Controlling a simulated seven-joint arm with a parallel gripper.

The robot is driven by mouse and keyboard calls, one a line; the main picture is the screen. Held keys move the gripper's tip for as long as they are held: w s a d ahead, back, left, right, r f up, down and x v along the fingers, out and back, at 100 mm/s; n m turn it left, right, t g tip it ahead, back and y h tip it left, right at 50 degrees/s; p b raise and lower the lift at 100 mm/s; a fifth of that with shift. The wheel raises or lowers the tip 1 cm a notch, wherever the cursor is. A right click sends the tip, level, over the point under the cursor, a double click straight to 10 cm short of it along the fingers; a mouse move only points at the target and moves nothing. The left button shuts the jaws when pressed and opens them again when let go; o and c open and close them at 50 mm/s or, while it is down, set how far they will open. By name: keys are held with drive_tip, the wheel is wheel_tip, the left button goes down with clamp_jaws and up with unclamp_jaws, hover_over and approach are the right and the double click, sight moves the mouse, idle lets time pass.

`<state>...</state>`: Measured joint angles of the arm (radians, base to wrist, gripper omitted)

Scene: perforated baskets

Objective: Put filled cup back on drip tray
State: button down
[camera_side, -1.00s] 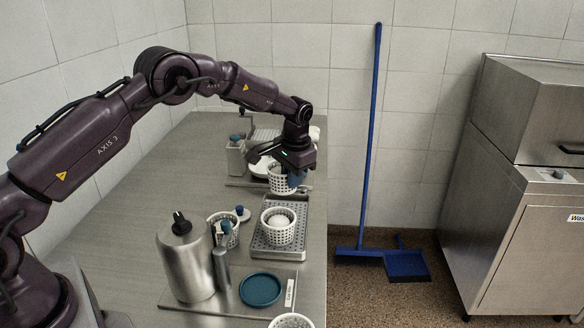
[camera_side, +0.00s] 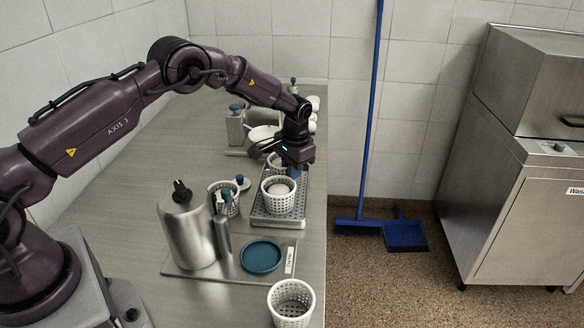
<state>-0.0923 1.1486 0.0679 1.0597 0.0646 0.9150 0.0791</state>
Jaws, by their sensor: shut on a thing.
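The metal drip tray (camera_side: 259,219) lies near the counter's right edge. A white perforated cup (camera_side: 278,197) with a round white thing inside stands upright on its near part. My gripper (camera_side: 293,171) is beyond that cup, over the far part of the tray.
A steel canister (camera_side: 188,230) and a blue round dish (camera_side: 261,257) stand on a nearer plate. A perforated holder (camera_side: 224,200) with blue-topped items is left of the tray. An empty perforated cup (camera_side: 291,303) is at the front. The counter's left side is clear.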

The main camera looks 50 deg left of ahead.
drive_tip(key=shift+f, duration=0.6)
idle(0.7)
drive_tip(key=c, duration=1.1)
unclamp_jaws()
drive_tip(key=shift+r, duration=4)
